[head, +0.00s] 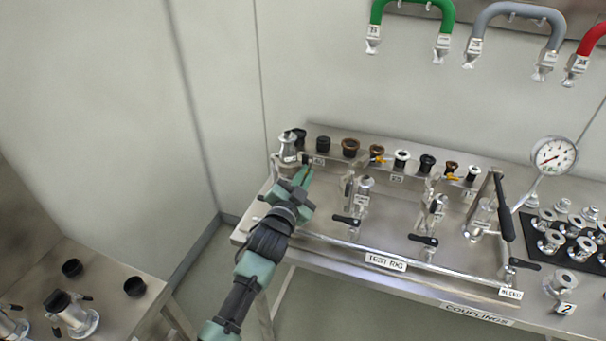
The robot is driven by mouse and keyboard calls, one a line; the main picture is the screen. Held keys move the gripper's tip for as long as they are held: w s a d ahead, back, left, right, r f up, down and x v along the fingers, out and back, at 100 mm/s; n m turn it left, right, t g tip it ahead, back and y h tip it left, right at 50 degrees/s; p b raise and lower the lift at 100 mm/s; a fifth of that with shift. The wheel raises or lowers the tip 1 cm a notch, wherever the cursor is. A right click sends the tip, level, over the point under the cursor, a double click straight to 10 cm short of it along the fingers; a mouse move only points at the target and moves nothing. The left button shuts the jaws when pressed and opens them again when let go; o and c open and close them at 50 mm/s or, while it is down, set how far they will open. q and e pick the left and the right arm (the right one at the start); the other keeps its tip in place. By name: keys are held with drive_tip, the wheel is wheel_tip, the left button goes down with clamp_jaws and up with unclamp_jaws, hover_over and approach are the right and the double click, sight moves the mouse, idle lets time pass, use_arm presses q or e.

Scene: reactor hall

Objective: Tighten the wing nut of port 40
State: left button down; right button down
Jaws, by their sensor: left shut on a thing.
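Port 40 seems to be the silver flanged fitting (288,148) at the far left end of the test rig's back row; the small label (319,160) beside it is too small to read surely. My left gripper (306,172) reaches in from below, with its green fingers just right of and below this fitting. The fingers are shut on the wing nut at the fitting's clamp; the nut is mostly hidden between the fingertips. My right gripper is not in view.
The test rig (345,255) has several capped ports and black-handled valves (346,220). A black lever (503,207) and a pressure gauge (553,155) stand at right. Coloured hoses (442,12) hang above. A side table (100,265) with fittings is at lower left.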

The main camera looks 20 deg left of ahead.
use_arm(q)
drive_tip(key=f+m, duration=0.1)
drive_tip(key=m, duration=0.7)
drive_tip(key=f+m, duration=0.1)
drive_tip(key=m, duration=0.7)
drive_tip(key=f+m, duration=0.1)
drive_tip(key=m, duration=0.7)
drive_tip(key=shift+a+f+m, duration=0.2)
drive_tip(key=shift+m, duration=0.1)
drive_tip(key=c, duration=1.8)
unclamp_jaws()
drive_tip(key=shift+c, duration=0.2)
drive_tip(key=s, duration=0.7)
drive_tip(key=shift+s+a+b, duration=0.15)
drive_tip(key=shift+s+b, duration=0.25)
